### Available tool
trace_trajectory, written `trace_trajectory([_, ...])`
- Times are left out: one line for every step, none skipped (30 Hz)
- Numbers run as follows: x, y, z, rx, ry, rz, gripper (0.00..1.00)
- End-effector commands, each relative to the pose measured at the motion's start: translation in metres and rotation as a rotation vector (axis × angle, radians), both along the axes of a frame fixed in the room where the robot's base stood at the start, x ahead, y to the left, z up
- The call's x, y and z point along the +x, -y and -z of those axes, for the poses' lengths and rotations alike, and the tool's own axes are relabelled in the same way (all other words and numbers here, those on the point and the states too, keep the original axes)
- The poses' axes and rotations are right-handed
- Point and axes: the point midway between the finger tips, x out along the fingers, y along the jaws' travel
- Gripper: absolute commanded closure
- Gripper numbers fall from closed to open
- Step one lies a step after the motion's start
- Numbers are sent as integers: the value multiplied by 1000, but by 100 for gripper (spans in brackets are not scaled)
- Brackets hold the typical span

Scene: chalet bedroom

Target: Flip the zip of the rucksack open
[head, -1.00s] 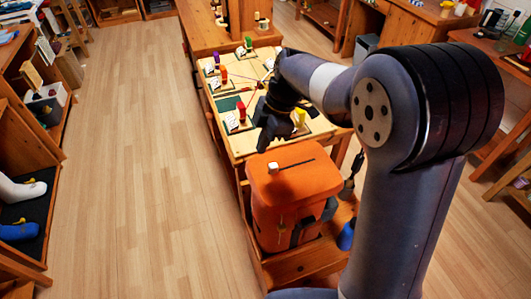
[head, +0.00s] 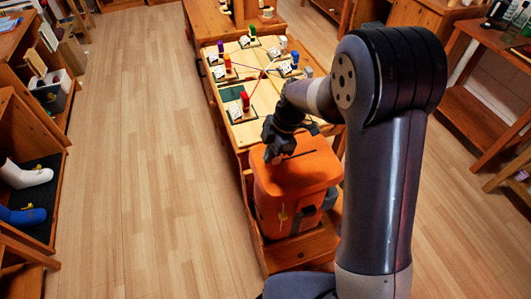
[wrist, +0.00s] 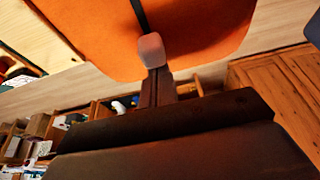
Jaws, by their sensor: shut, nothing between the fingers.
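The orange rucksack (head: 295,185) stands upright in a wooden tray-like base. A dark straight zip line (head: 303,154) runs across its flat top. In the wrist view the rucksack top (wrist: 95,35) fills the upper part, with the dark zip strip (wrist: 138,12) ending at a pale block-shaped pull (wrist: 151,50). My gripper (head: 269,156) is low over the left part of the top and hides the pull in the head view. In the wrist view my gripper (wrist: 157,85) is shut and empty, its tips right at the pull; I cannot tell whether they touch.
Behind the rucksack a table (head: 222,88) bears several coloured pegs, cards and strings. Shelves with boots (head: 25,175) stand at the left. A wooden desk (head: 470,95) stands at the right. The plank floor (head: 140,170) to the left is clear.

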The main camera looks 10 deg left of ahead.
Motion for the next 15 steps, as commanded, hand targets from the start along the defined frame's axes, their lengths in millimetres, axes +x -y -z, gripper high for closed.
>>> trace_trajectory([0, 0, 0, 0, 0, 0, 100])
trace_trajectory([0, 0, 0, 0, 0, 0, 100])
trace_trajectory([0, 0, 0, 0, 0, 0, 100])
trace_trajectory([0, 0, 0, 0, 0, 0, 100])
trace_trajectory([0, 0, 0, 0, 0, 0, 100])
trace_trajectory([0, 1, 0, 0, 0, 0, 100])
trace_trajectory([1, 2, 1, 0, 0, 0, 100])
trace_trajectory([3, 4, 1, 0, 1, 1, 100])
trace_trajectory([5, 8, 2, 0, 1, 1, 100])
trace_trajectory([8, 13, 3, 1, 2, 3, 100])
trace_trajectory([11, 19, 4, 0, 3, 4, 100])
trace_trajectory([15, 27, 4, 0, 2, 5, 100])
trace_trajectory([18, 35, 5, 0, 3, 5, 100])
trace_trajectory([22, 42, 5, 0, 2, 6, 100])
trace_trajectory([27, 52, 5, 0, 3, 6, 100])
